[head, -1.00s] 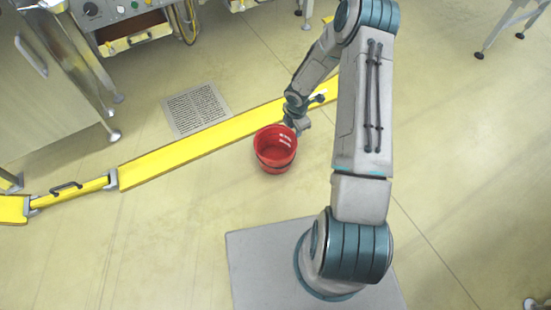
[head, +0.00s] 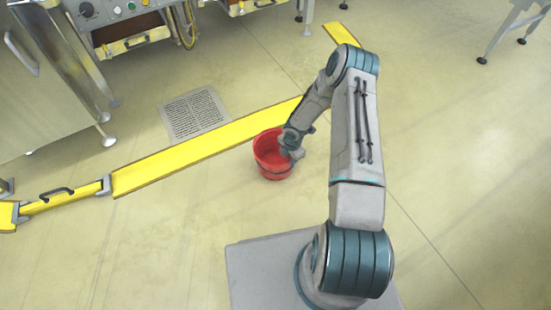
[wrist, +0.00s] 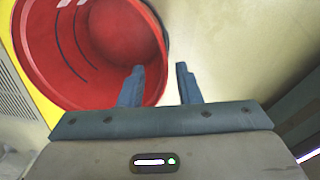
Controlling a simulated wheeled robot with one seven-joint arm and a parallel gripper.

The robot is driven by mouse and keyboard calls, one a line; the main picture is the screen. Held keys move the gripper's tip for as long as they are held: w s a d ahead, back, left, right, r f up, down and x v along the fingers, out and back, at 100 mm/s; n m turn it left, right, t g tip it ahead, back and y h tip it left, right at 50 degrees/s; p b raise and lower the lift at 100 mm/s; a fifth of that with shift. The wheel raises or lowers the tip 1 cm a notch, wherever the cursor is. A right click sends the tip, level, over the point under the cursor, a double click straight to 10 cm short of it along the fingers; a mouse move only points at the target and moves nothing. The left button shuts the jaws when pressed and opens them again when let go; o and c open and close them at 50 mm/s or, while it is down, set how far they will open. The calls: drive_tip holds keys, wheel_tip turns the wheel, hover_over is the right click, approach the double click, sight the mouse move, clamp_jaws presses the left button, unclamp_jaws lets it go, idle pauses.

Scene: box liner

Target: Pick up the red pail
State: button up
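The red pail (head: 268,160) stands upright on the floor just in front of the yellow strip, near the middle of the head view. In the wrist view the open mouth of the pail (wrist: 62,75) fills the upper left. My gripper (wrist: 160,72) is open, with its two blue-grey fingers apart. The left finger overlaps the pail's inside near the rim, and the right finger shows over bare floor outside it. The rim lies between the fingers in this view; I cannot tell how deep they reach. In the head view my wrist is at the pail's right side, and the fingertips are hidden.
A yellow strip (head: 205,150) runs along the floor behind the pail, with a hinged yellow piece with a black handle (head: 62,193) at left. A floor grate (head: 195,114) lies behind it. A machine (head: 110,20) stands at the back left. Floor to the right is clear.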

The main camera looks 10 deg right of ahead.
sight(288, 167)
wheel_tip(288, 167, down, 5)
drive_tip(key=shift+w+b, duration=0.1)
drive_tip(key=shift+b, duration=1.15)
drive_tip(key=shift+r, duration=0.1)
clamp_jaws()
